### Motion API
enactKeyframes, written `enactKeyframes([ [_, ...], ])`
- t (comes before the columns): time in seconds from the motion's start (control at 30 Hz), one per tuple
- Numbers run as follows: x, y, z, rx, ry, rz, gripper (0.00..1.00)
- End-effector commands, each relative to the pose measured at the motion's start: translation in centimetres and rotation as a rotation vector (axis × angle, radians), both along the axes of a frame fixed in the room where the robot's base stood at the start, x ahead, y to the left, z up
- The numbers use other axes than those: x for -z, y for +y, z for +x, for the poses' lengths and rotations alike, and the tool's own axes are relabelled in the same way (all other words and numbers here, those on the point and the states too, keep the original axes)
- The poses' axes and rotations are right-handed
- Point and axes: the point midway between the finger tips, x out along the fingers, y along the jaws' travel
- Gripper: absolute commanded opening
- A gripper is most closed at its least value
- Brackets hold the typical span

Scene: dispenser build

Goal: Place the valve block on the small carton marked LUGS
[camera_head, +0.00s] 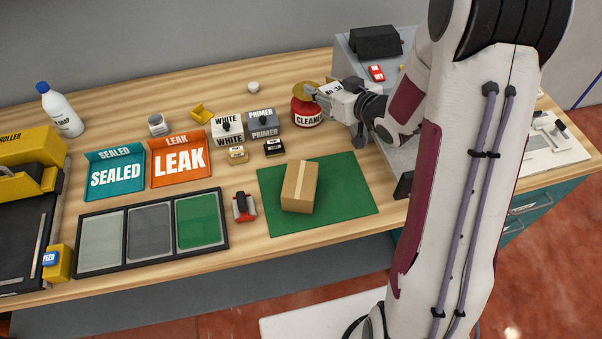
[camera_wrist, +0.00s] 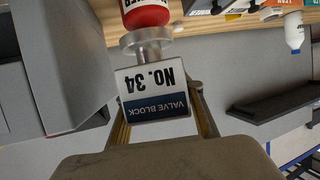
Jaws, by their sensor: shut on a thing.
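My gripper (camera_head: 352,105) is shut on the valve block (camera_head: 334,91), a white block lettered NO. 34, right beside the red CLEANER can. In the wrist view the valve block (camera_wrist: 156,92) sits between the two fingers of my gripper (camera_wrist: 162,108), its label upside down and a round metal end pointing away. Two small cartons stand left of the can, well apart from my gripper: a tan one (camera_head: 237,155) and a dark one (camera_head: 273,148). Their lettering is too small to read, so I cannot tell which is marked LUGS.
The red CLEANER can (camera_head: 307,112) is close to the held block. WHITE (camera_head: 227,128) and PRIMER (camera_head: 264,122) boxes stand behind the small cartons. A taped cardboard box (camera_head: 300,187) lies on the green mat (camera_head: 345,190). SEALED (camera_head: 115,174) and LEAK (camera_head: 180,160) trays are further left.

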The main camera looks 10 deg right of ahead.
Motion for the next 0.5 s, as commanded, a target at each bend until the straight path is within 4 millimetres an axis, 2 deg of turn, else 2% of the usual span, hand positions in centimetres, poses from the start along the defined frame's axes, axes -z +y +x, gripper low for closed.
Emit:
enactKeyframes([
  [0.1, -1.2, 0.8, -0.2, -0.052, -0.006, -0.002, 0.00],
  [0.5, -3.5, 4.6, -2.3, -0.262, -0.005, -0.002, 0.00],
])
